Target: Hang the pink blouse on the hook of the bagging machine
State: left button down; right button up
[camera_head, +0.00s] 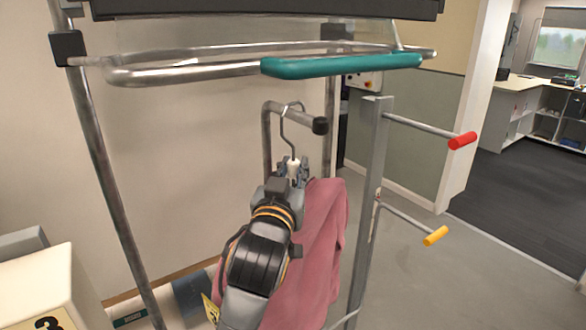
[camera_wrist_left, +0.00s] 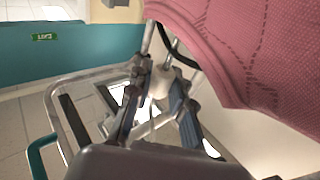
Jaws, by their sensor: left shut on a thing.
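The pink blouse (camera_head: 322,230) hangs below my left gripper (camera_head: 292,174) on a hanger with a metal hook (camera_head: 283,128). The gripper is shut on the white neck (camera_head: 293,166) of the hanger. The bagging machine's hook (camera_head: 292,113) is a bent grey bar with a dark end cap. The hanger's hook curves up around this bar, seemingly over it; I cannot tell if it rests on it. In the left wrist view the blouse (camera_wrist_left: 250,55) fills the upper right, and my left fingers (camera_wrist_left: 158,85) close on the white neck. My right gripper is out of view.
A metal hoop with a teal grip (camera_head: 340,66) spans above the hook. A grey post (camera_head: 370,200) to the right carries a red-tipped arm (camera_head: 462,140) and a yellow-tipped arm (camera_head: 435,236). A frame post (camera_head: 105,180) stands left. The floor at right is clear.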

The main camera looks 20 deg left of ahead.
pick_arm(q)
jog(key=c, duration=1.1)
grip_release()
